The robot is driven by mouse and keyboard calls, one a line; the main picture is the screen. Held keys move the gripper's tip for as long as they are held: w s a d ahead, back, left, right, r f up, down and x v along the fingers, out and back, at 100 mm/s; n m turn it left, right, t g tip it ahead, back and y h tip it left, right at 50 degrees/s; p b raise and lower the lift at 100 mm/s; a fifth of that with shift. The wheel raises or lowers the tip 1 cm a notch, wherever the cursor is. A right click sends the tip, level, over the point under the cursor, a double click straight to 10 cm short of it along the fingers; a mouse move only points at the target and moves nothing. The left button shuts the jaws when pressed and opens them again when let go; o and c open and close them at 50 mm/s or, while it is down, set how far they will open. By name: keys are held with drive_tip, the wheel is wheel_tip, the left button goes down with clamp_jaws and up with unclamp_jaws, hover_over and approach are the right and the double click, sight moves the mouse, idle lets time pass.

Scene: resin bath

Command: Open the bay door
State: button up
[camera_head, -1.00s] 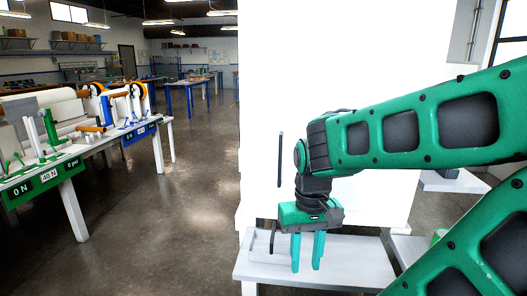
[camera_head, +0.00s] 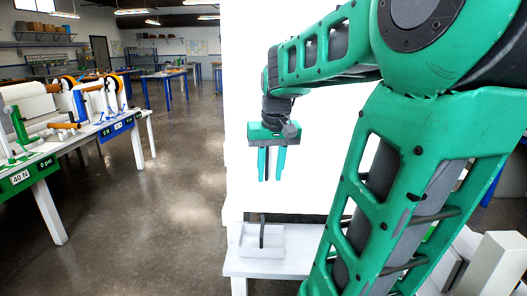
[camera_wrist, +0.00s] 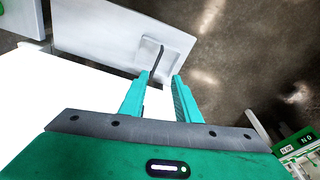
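The bay door appears to be the tall white panel (camera_head: 250,195) behind my gripper in the head view; its outline is hard to make out. It also shows as a bright white surface in the wrist view (camera_wrist: 60,105). The fingers also show apart in the wrist view (camera_wrist: 160,78). The dark vertical handle seen on the panel earlier is not visible now; my gripper may hide it.
A shallow white tray (camera_head: 278,250) with a dark rod (camera_head: 262,231) stands on a white bench (camera_head: 240,270) below my gripper. A table with green and blue labelled fixtures (camera_head: 45,165) is at the left. Open floor (camera_head: 175,200) lies between.

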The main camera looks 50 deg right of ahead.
drive_tip(key=w+d+r+t+h, duration=0.1)
drive_tip(key=w+d+r+h, duration=0.1)
drive_tip(key=w+d+r, duration=0.75)
drive_tip(key=w+d+x, duration=0.1)
drive_tip(key=x, duration=1.1)
drive_tip(key=shift+w, duration=0.15)
clamp_jaws()
